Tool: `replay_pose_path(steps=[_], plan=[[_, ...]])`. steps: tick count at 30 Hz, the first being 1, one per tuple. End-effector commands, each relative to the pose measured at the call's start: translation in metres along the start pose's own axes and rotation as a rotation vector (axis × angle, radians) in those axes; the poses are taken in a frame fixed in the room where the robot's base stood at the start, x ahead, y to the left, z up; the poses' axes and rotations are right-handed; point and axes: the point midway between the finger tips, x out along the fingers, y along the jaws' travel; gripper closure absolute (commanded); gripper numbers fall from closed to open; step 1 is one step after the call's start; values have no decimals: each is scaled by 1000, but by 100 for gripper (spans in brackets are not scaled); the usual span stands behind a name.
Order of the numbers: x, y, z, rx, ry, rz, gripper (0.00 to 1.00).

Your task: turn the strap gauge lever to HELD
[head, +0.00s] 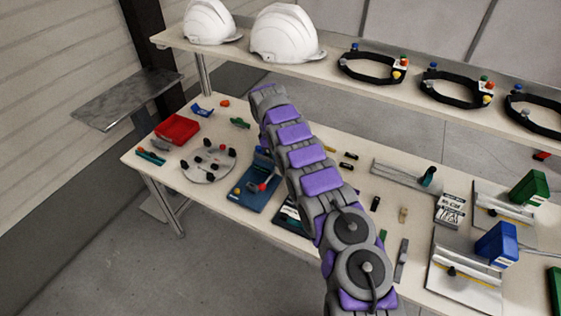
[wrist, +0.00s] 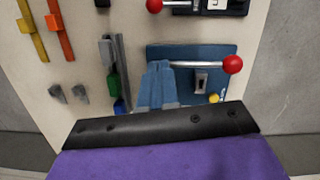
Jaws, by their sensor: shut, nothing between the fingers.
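The strap gauge is a blue plate (wrist: 225,53) in the wrist view, with a metal lever (wrist: 195,65) lying across it to the right. The lever ends in a red ball knob (wrist: 232,64). A yellow knob (wrist: 214,98) sits near the plate's lower edge. The blue plate (head: 257,200) also shows in the head view, left of my arm, with the red knob (head: 262,187) on it. No HELD marking is legible. My gripper (wrist: 160,124) is shut and empty, a dark bar below the plate in the wrist view. It hides the plate's lower left part. Contact with the lever does not show.
A second device (wrist: 205,5) with a red-knobbed lever (wrist: 154,5) is at the wrist view's top edge. A red bin (head: 177,129) and a round grey plate (head: 209,162) lie left of the gauge. White helmets (head: 285,35) and black headbands (head: 372,68) fill the raised shelf behind.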

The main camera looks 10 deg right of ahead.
Motion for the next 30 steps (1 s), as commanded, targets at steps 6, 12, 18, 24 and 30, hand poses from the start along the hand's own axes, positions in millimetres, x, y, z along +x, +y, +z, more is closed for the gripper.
replay_pose_path(steps=[6, 12, 18, 24, 30], plan=[[44, -1, 0, -1, -2, -2, 100], [84, -1, -1, 0, 0, -1, 100], [94, 0, 14, 2, -1, 3, 100], [105, 0, 26, 1, 0, 0, 100], [107, 0, 31, 1, 2, 2, 100]])
